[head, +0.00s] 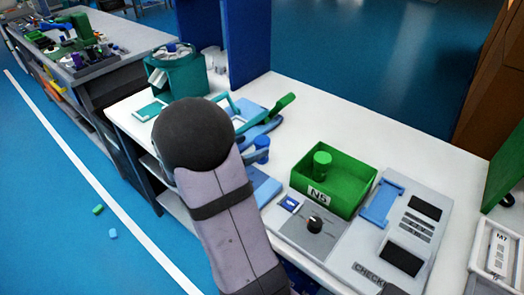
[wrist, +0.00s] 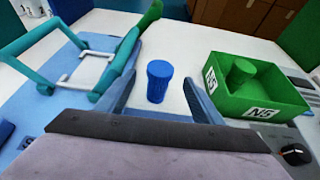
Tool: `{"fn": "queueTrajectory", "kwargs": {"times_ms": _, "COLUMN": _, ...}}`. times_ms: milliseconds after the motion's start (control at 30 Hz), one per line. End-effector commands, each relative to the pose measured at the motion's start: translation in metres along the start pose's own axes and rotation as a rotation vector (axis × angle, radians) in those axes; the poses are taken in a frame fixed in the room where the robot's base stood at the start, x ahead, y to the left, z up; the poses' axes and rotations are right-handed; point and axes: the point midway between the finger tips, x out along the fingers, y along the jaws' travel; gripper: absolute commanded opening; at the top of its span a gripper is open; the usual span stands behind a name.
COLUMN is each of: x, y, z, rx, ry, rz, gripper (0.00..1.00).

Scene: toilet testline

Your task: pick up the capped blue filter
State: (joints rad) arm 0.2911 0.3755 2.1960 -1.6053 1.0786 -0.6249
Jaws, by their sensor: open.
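The capped blue filter (wrist: 158,80) stands upright on the white bench in the wrist view. It has a wider ribbed cap on top and a narrower body. My gripper (wrist: 157,92) is open, with one blue-grey finger to each side of the filter. The filter lies in the gap, and I cannot tell how far the fingers reach along it. In the head view, my dark round wrist joint and arm hide most of the gripper. A small blue shape (head: 262,144) beside the arm there may be the filter.
A green bin labelled N5 (wrist: 260,88) holding a green cylinder stands right of the filter. A teal frame fixture (wrist: 80,62) with a green handle stands to the left. A grey panel with a knob (head: 314,226) lies at the front. A teal bucket (head: 178,72) stands at the back left.

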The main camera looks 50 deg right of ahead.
Motion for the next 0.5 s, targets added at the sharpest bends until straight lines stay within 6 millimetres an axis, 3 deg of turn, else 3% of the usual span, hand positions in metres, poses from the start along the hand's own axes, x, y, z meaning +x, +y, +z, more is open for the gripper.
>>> {"fn": "queueTrajectory", "kwargs": {"times_ms": 233, "x": 0.038, "y": -0.001, "z": -0.001, "rx": 0.001, "ry": 0.002, "rz": -0.004, "gripper": 0.61}}
{"fn": "queueTrajectory", "kwargs": {"times_ms": 500, "x": 0.055, "y": 0.0, "z": 0.0, "rx": 0.002, "ry": 0.002, "rz": -0.001, "gripper": 0.61}}
